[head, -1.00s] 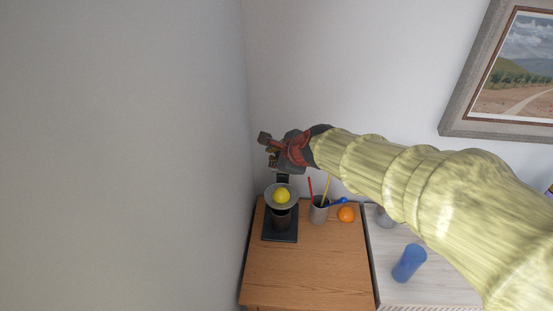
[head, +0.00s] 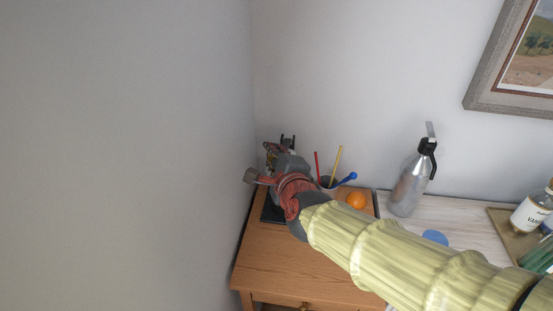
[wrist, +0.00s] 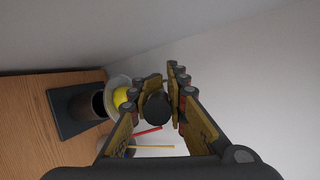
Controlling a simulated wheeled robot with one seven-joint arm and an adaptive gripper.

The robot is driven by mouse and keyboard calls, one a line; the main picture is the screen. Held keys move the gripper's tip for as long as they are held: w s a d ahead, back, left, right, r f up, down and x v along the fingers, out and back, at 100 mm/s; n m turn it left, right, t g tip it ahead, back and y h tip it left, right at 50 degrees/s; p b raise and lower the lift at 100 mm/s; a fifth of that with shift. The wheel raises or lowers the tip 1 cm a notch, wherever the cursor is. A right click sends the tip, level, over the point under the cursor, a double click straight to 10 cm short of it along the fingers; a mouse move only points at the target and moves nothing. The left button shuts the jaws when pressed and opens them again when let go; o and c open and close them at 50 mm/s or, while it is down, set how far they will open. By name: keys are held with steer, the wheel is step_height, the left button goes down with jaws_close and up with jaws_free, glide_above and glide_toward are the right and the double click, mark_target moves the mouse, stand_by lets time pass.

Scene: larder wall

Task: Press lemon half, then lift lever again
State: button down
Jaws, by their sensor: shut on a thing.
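My gripper (wrist: 163,82) is shut on the dark round end of the press lever (wrist: 156,108), which shows between the fingers in the wrist view. The yellow lemon half (wrist: 120,98) sits in the grey bowl (wrist: 112,84) of the press, just left of the fingers. The press has a black base (wrist: 70,125) on the wooden cabinet. In the head view my gripper (head: 273,156) is over the press and hides the bowl and lemon; only part of the black base (head: 271,214) shows. Whether the lever touches the lemon cannot be told.
Close to the right of the press stand a cup with a red stick (head: 317,165), a yellow stick (head: 337,165) and a blue spoon (head: 347,179), beside an orange (head: 356,200). A metal siphon bottle (head: 408,187) stands further right. The wall (head: 130,150) is close on the left.

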steer(key=shift+s+f+t+b, duration=0.25)
steer(key=shift+f+t+b, duration=0.05)
steer(key=shift+f+b, duration=0.55)
steer(key=shift+r, duration=0.1)
steer(key=c, duration=1.8)
jaws_free()
steer(key=shift+o, duration=0.6)
steer(key=shift+s+r, duration=0.15)
steer(key=v, duration=1.1)
steer(key=shift+s, duration=0.4)
steer(key=shift+n, duration=0.3)
